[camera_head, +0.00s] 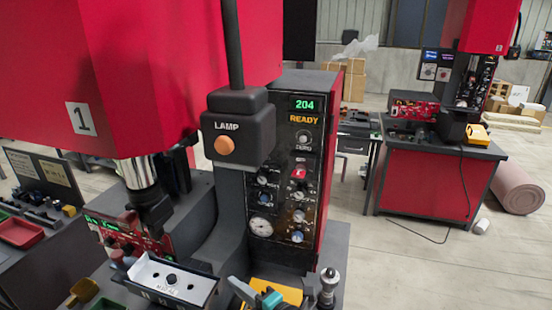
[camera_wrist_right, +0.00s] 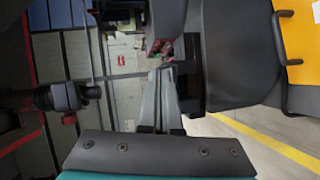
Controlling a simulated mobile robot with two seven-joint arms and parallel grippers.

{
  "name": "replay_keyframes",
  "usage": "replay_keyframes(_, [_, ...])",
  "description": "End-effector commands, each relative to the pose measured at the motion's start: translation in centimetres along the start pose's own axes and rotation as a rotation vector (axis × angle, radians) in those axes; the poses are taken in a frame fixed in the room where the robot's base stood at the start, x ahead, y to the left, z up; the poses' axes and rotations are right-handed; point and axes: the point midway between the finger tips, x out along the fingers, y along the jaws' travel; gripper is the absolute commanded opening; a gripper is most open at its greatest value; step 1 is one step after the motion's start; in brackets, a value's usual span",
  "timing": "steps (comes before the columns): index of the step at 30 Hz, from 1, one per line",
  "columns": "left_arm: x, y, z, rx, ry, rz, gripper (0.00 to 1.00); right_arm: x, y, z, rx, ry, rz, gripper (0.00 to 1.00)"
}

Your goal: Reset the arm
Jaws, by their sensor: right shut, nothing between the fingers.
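My right gripper (camera_head: 243,289) is low in the head view, at the front of the red and black machine (camera_head: 295,165). Its teal part shows at the bottom edge. In the right wrist view its two grey fingers (camera_wrist_right: 165,80) are together in the middle, with nothing between them. The fingertips point toward a dark block with a small red patch. Whether they touch it cannot be told. My left gripper is not in view.
A lamp box (camera_head: 238,130) with an orange button hangs before the control panel, which reads 204 READY.

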Motion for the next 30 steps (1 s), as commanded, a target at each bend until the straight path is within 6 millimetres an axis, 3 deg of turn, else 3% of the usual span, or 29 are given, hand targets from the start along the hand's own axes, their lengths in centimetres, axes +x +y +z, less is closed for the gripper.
replay_keyframes(3, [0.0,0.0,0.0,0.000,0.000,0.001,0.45,-2.1,2.4,1.8,0.280,-0.210,0.105,0.00])
replay_keyframes(6, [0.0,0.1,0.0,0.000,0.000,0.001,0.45,-5.0,2.7,4.2,0.510,-0.398,0.146,0.00])
replay_keyframes(9, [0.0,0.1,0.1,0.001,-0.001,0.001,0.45,-8.8,1.5,6.4,0.734,-0.583,0.150,0.00])
replay_keyframes(13, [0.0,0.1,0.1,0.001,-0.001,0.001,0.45,-14.7,-1.5,7.7,1.015,-0.809,0.103,0.00])
replay_keyframes(18, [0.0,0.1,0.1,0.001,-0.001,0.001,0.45,-22.1,-5.5,6.6,1.312,-1.037,-0.016,0.00])
replay_keyframes(21, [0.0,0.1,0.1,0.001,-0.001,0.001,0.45,-25.3,-7.0,5.2,1.425,-1.120,-0.084,0.00])
replay_keyframes(30, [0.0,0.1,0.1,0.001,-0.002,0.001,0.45,-32.3,-9.1,0.9,1.637,-1.272,-0.264,0.00])
